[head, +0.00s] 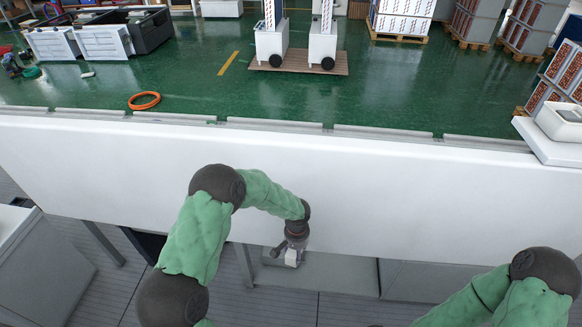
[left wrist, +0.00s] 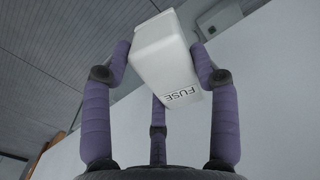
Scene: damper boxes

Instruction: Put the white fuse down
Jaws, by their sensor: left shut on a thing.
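The white fuse (left wrist: 163,62) is a white block with "FUSE" printed on one face. My left gripper (left wrist: 162,75) is shut on it, with purple fingers on either side and another finger behind. In the head view my left gripper (head: 292,248) is below the front of the white bench, and the fuse (head: 291,258) shows as a small pale block at its tip. The fuse is tilted in the left wrist view. My right arm shows at the lower right of the head view, but its gripper is out of view.
A long white bench or wall (head: 110,165) crosses the head view in front of me. A grey shelf (head: 335,272) lies low near the left gripper. An orange ring (head: 145,101) lies on the green floor beyond.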

